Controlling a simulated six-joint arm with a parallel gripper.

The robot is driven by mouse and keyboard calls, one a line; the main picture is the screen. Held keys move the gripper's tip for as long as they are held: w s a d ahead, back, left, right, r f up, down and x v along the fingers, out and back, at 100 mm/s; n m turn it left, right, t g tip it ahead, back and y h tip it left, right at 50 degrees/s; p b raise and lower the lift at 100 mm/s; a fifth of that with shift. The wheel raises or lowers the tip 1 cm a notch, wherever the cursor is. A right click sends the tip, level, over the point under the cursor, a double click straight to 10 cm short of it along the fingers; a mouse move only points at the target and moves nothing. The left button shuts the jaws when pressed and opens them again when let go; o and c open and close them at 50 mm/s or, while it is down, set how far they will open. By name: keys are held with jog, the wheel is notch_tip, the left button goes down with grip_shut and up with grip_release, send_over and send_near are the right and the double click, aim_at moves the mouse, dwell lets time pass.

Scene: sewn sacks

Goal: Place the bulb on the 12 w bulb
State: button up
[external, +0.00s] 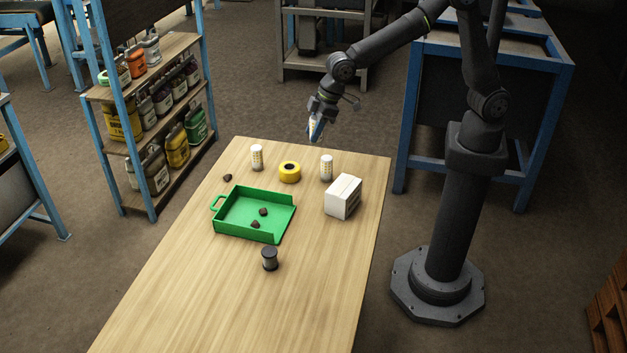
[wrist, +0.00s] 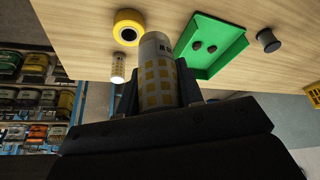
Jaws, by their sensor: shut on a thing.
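My gripper (external: 314,138) is shut on a bulb pack, a white cylinder with rows of yellow squares and partly hidden dark lettering (wrist: 158,70). It holds the pack tilted, in the air above the far end of the table. Two similar white-and-yellow cylinders stand upright on the table: a left one (external: 257,157) and a right one (external: 327,168). One of them also shows in the wrist view (wrist: 118,68). Their labels are too small to read, so I cannot tell which is 12 W. The held pack is apart from both.
A yellow tape roll (external: 290,172) lies between the standing cylinders. A white box (external: 343,197) stands near the right one. A green tray (external: 218,228) holds dark lumps; another lump (external: 227,177) lies outside it. A black spool (external: 269,259) stands in front. The near table is clear.

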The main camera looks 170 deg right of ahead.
jog(key=s+a+r+m, duration=0.1)
jog(key=s+r, duration=0.1)
jog(key=s, duration=0.6)
jog(key=s+a+r+m, duration=0.1)
jog(key=s+a, duration=0.1)
jog(key=s, duration=0.6)
jog(key=w+f, duration=0.2)
jog(key=w, duration=0.1)
jog(key=w+f, duration=0.2)
jog(key=w, duration=0.2)
jog(key=w+f, duration=0.2)
jog(key=w, duration=0.2)
jog(key=shift+w+d+f, duration=0.25)
jog(key=shift+f, duration=0.05)
send_over(325, 158)
jog(key=shift+f, duration=2.05)
jog(key=shift+f, duration=0.15)
jog(key=o, duration=1)
jog(key=v, duration=1.2)
jog(key=shift+w+a, duration=0.15)
